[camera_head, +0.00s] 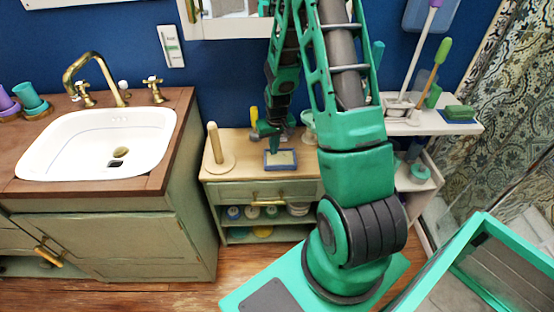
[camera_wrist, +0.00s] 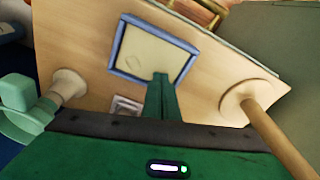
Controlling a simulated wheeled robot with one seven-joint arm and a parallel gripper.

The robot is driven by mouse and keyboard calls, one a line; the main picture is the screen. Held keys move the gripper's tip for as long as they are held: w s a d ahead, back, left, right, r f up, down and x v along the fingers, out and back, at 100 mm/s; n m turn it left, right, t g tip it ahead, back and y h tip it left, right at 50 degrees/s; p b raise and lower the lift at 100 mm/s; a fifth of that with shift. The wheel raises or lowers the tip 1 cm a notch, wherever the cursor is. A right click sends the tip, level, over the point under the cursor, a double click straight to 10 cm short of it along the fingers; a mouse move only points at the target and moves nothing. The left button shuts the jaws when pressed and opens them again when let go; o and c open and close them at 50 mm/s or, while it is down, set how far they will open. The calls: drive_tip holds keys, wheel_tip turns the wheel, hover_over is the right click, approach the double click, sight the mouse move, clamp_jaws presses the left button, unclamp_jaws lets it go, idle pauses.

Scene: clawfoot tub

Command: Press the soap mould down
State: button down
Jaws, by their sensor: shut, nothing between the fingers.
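The soap mould is a shallow blue frame (camera_head: 281,167) with a cream filling, lying on the light wooden top of a small cabinet. In the wrist view the mould (camera_wrist: 116,46) fills the upper middle, with a faint oval mark on the cream face. My gripper (camera_head: 276,152) is pointed down over the mould. In the wrist view the gripper's green fingers (camera_wrist: 160,78) are together and empty, and their tips overlap the mould's near side. I cannot tell whether they touch it. The fingers hide part of the near rim.
A wooden peg on a round base (camera_head: 213,143) stands left of the mould. The cabinet top (camera_head: 240,140) is partly clear between them. A green-and-cream item (camera_wrist: 68,84) and a small pale square object (camera_wrist: 126,104) are close by. A sink (camera_head: 98,145) is at left.

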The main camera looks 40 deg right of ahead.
sight(286, 154)
drive_tip(key=shift+r, duration=0.55)
drive_tip(key=shift+s+d+f, duration=0.15)
drive_tip(key=shift+s+d, duration=0.55)
drive_tip(key=shift+d, duration=0.35)
drive_tip(key=shift+s+d+f, duration=0.15)
drive_tip(key=shift+s+d, duration=0.55)
drive_tip(key=shift+d, duration=0.3)
drive_tip(key=shift+f, duration=0.8)
drive_tip(key=shift+r, duration=1.1)
